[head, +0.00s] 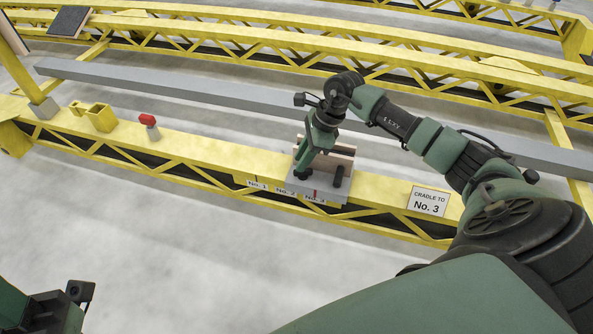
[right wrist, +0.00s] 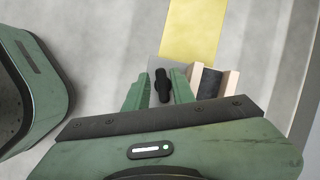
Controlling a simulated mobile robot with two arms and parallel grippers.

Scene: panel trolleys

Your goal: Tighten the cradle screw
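The cradle (head: 343,151), two pale wooden blocks on a grey plate, sits on the yellow beam. My right gripper (head: 303,172) reaches down at the cradle's left end. In the right wrist view, its two green fingers (right wrist: 160,90) stand apart on either side of a black screw handle (right wrist: 162,85); the right finger is very close to it. Another short black upright part (head: 338,176) shows in front of the blocks. My left wrist is at the bottom left; its fingers are out of frame.
A sign (head: 428,201) reads "Cradle to No. 3". A long grey bar (head: 200,89) runs behind. Open floor (head: 170,250) lies in front.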

